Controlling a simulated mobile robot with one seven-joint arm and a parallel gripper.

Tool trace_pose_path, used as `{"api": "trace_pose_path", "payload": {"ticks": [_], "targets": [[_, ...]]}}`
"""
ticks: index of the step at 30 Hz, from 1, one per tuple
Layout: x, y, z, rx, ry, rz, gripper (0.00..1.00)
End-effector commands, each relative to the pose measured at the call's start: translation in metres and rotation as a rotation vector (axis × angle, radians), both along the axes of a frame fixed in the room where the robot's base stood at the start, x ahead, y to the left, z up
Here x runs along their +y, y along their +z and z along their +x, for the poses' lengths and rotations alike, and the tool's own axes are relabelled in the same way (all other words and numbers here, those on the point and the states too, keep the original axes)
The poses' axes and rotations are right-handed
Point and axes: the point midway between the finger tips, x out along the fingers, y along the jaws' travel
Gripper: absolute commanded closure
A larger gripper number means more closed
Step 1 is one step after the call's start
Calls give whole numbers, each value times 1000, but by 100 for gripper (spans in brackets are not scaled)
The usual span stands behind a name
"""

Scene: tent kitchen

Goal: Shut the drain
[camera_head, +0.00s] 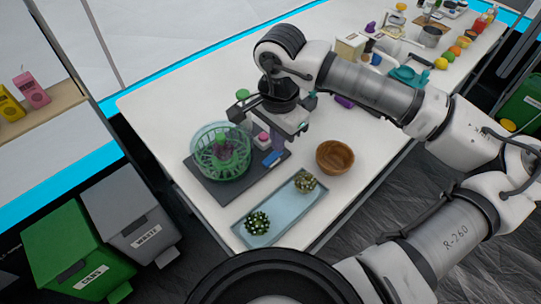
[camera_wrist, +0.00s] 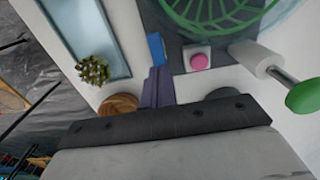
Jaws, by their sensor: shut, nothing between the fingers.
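A clear bowl with a green basket (camera_head: 221,150) stands on a dark base plate (camera_head: 222,192); the basket's edge also shows in the wrist view (camera_wrist: 215,15). A pink button (camera_head: 263,137) on a white block sits on the plate, also in the wrist view (camera_wrist: 200,61). A small blue piece (camera_head: 273,158) lies near the plate's right edge, also in the wrist view (camera_wrist: 156,48). My gripper (camera_head: 278,147), with purple fingers, is shut and empty, pointing down just beside the blue piece. Its tips (camera_wrist: 159,72) look close to it; I cannot tell whether they touch. No part is clearly recognizable as a drain.
A green knob on a metal rod (camera_wrist: 303,97) stands beside the button. A wooden bowl (camera_head: 335,157) is right of my gripper. A pale blue tray (camera_head: 282,214) with two small plants is in front. Several foods and dishes crowd the table's far end.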

Motion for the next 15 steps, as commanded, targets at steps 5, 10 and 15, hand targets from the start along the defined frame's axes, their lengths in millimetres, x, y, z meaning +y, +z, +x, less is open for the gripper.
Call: {"api": "trace_pose_path", "payload": {"ticks": [5,10,15], "targets": [[0,-3,0,0,0,0,100],[0,-5,0,0,0,0,100],[0,-8,0,0,0,0,100]]}}
